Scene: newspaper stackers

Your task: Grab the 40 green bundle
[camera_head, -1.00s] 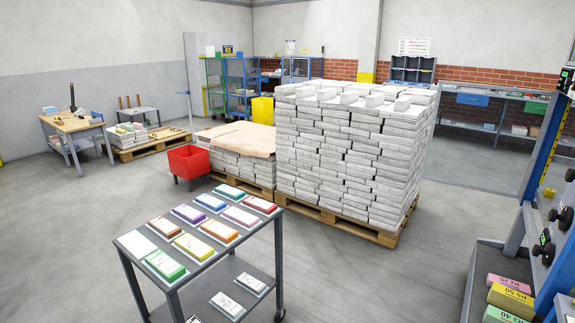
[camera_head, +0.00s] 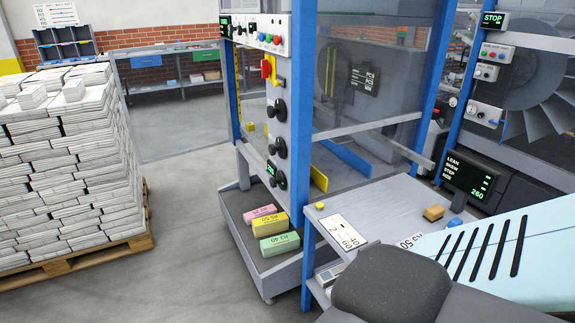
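The green bundle (camera_head: 280,243), marked 40 on its side, lies at the front of a grey tray (camera_head: 252,270) low at the foot of the blue-framed machine. A yellow bundle (camera_head: 270,224) marked 50 lies right behind it, and a pink bundle (camera_head: 259,212) lies behind the yellow one. Neither of my grippers shows in this view, so whether they hold anything cannot be seen.
A blue post (camera_head: 309,180) and a grey worktable (camera_head: 385,212) with an orange block (camera_head: 433,212) stand right of the tray. A pallet (camera_head: 85,259) of stacked newspapers stands at left. Open floor (camera_head: 190,245) lies between pallet and tray.

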